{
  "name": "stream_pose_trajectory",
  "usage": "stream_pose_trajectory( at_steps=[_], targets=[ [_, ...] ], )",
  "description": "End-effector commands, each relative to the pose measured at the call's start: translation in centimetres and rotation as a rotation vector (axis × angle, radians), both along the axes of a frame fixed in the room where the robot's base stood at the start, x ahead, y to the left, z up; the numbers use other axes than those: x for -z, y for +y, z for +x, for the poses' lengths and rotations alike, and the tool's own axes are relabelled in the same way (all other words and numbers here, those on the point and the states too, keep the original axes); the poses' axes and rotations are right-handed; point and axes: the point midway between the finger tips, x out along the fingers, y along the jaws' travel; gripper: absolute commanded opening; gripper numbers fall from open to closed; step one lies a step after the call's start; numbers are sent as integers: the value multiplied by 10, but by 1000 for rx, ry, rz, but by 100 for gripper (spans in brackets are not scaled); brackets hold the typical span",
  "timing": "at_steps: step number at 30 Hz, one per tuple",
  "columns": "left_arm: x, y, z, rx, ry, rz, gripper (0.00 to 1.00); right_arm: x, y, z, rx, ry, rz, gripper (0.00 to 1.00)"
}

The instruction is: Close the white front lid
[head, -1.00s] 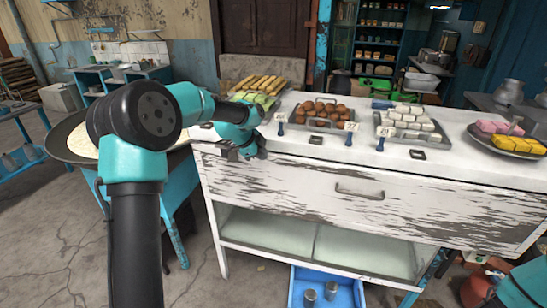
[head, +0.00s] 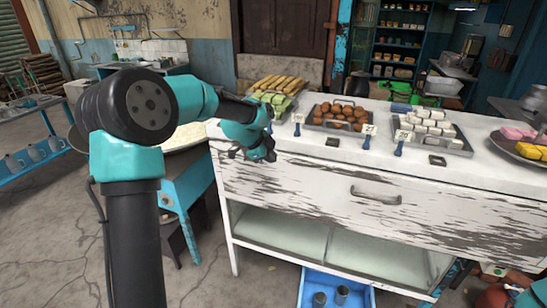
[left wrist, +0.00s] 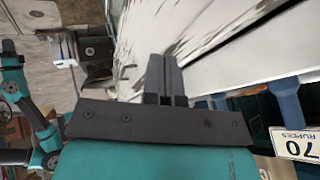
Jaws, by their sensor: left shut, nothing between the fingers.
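The white front lid (head: 370,205) is a worn, peeling panel with a metal handle (head: 376,195) on the front of the white counter. In the head view it hangs roughly upright below the counter top; I cannot tell if a small gap is left. My left gripper (head: 264,154) is at the counter's upper left front corner, near the panel's top edge, far from the handle. In the left wrist view its fingers (left wrist: 163,76) are shut and empty, close to peeling white wood (left wrist: 215,30); contact cannot be told. My right gripper is out of view.
Trays of brown sweets (head: 342,113) and white sweets (head: 432,125) stand on the counter top (head: 310,145). A glass-fronted shelf (head: 330,250) is below the panel. A blue crate (head: 311,285) with metal cups sits on the floor. A round pan (head: 185,137) stands left.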

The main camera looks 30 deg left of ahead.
Motion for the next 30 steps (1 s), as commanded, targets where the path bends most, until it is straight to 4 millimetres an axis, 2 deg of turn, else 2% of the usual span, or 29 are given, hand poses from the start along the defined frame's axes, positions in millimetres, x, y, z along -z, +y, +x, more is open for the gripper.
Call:
stream_pose_trajectory(
  at_steps=[6, 12, 18, 30],
  targets=[
    [-35, 15, -21, -3, -1, -1, 0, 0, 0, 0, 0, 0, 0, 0],
    [-58, 24, -35, -2, 0, -1, 0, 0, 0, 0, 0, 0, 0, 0],
    [-64, 27, -39, -1, 2, -1, 0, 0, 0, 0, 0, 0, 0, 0],
    [-62, 24, -35, -27, 4, -5, 0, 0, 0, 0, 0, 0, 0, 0]
  ],
)
